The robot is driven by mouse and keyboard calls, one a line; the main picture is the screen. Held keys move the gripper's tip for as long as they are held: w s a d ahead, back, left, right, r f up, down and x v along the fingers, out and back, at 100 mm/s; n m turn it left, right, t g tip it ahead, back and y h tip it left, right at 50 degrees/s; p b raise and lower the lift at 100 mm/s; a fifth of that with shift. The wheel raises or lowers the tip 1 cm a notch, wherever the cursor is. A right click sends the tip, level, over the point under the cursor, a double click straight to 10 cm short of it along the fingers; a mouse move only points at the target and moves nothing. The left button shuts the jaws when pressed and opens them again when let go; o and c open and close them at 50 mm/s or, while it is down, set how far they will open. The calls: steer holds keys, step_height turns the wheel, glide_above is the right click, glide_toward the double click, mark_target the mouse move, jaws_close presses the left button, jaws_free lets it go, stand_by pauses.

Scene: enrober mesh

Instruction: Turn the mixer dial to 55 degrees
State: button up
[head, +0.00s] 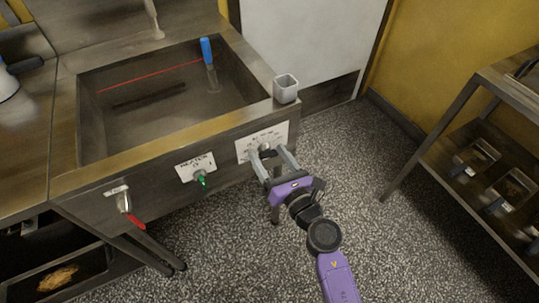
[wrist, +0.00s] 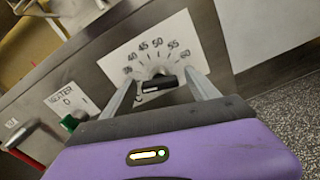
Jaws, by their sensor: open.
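The mixer dial (wrist: 160,83) is a dark knob on a white scale plate (wrist: 150,43) on the front of the steel tank. The plate shows 40, 45, 50, 55 and 60 in an arc; marks at the left are hard to read. Which number the knob points to, I cannot tell. In the head view the plate (head: 275,132) is at the tank's right front. My gripper (head: 268,152) is open, with one finger on each side of the dial. In the wrist view its fingers straddle the knob, apparently with gaps; contact is unclear.
A heater plate (head: 195,166) with a green knob (head: 201,181) is left of the dial. A red-handled valve (head: 131,219) is further left. A grey cup (head: 286,88) stands on the tank's corner. A shelf rack (head: 440,125) stands at right; speckled floor between is clear.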

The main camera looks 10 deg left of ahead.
steer(key=shift+w+a, duration=0.1)
steer(key=shift+w, duration=0.05)
steer(key=shift+c, duration=0.4)
steer(key=c, duration=1.3)
